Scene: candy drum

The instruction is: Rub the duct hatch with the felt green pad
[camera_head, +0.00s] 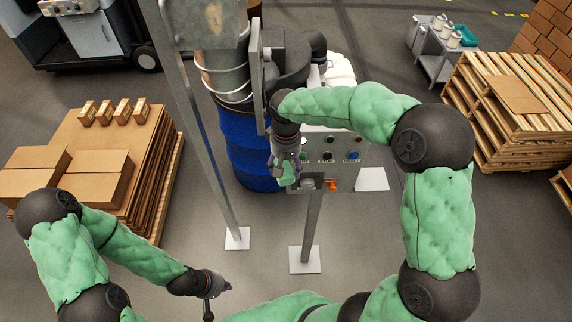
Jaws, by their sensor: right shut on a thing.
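My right gripper (284,178) hangs in front of the blue drum, left of the button panel. It is shut on the green pad (288,173), which is small in view and partly hidden by the fingers. A grey metal duct (224,72) rises above the blue drum (240,135). A narrow upright grey plate (257,75) stands beside the duct, seen nearly edge-on; I cannot tell whether it is the duct hatch. My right gripper is below this plate, apart from it. My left gripper (219,299) is low at the front, open and empty.
A grey post (201,125) stands left of the drum. Pallets with boxes (105,140) stand left, stacked pallets (510,110) right.

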